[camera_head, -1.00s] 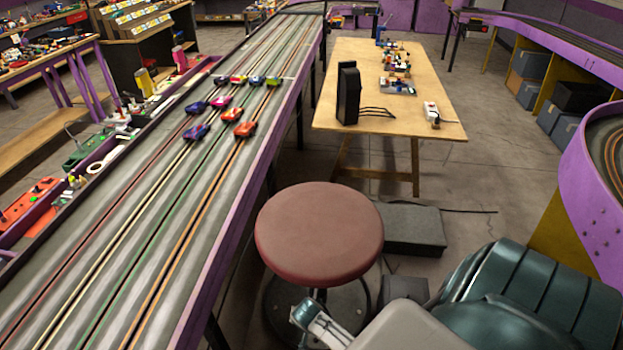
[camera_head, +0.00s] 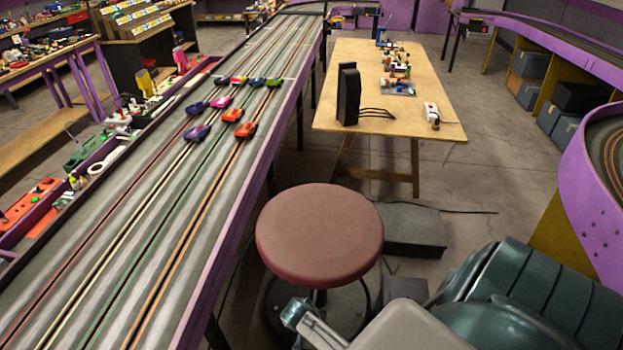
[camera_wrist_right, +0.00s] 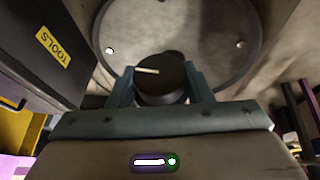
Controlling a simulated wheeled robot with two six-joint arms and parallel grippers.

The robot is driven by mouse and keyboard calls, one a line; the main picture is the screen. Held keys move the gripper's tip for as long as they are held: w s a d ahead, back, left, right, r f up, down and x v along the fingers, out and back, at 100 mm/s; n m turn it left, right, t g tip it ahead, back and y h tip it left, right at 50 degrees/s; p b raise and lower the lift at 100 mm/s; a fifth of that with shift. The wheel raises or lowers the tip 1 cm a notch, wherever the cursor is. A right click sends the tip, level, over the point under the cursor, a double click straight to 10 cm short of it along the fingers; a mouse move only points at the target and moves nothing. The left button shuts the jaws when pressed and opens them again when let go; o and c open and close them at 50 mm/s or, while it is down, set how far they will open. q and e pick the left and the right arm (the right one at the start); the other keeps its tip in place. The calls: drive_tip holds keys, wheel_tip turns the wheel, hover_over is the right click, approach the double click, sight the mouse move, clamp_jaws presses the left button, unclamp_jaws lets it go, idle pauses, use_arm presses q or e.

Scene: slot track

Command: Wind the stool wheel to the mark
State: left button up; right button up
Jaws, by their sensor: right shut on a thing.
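The stool (camera_head: 320,235) has a round dull-red seat on a dark post and stands beside the track. In the right wrist view a dark round wheel (camera_wrist_right: 160,88) carries a short pale line on its top, lying nearly level across the picture. My right gripper (camera_wrist_right: 160,92) is shut on this wheel, one teal finger on each side. Behind the wheel is a large grey disc (camera_wrist_right: 190,28) with a pale dot near its left edge and another near its right. In the head view my right arm covers the lower right, and the wheel is hidden. My left gripper is out of view.
A dark box marked TOOLS (camera_wrist_right: 40,45) stands close on the left in the wrist view. The slot track (camera_head: 140,225) runs along the stool's left. A wooden table (camera_head: 345,75) stands behind it, and a grey box (camera_head: 412,229) lies on the floor to its right.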

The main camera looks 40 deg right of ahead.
drive_tip(key=shift+w+a+f+n+g+h, duration=0.1)
drive_tip(key=shift+n+g+h, duration=0.05)
drive_tip(key=shift+g+h, duration=0.3)
drive_tip(key=shift+w+n+g+h, duration=0.15)
drive_tip(key=shift+g+h, duration=0.2)
drive_tip(key=shift+g, duration=0.2)
drive_tip(key=shift+f+n+g+h+b, duration=0.15)
drive_tip(key=shift+n+g+h+b, duration=0.15)
drive_tip(key=shift+g+h+b, duration=0.55)
drive_tip(key=g+h+b, duration=0.2)
drive_tip(key=b, duration=0.1)
drive_tip(key=n+g+h+b, duration=0.1)
drive_tip(key=b, duration=0.1)
drive_tip(key=shift+w+a+f+g+h, duration=0.1)
drive_tip(key=shift+f+g+h, duration=0.15)
drive_tip(key=shift+r+n+g+h+b, duration=0.1)
drive_tip(key=shift+n+g+h+b, duration=0.3)
drive_tip(key=shift+g+h+b, duration=0.6)
drive_tip(key=shift+b, duration=0.35)
drive_tip(key=o, duration=1)
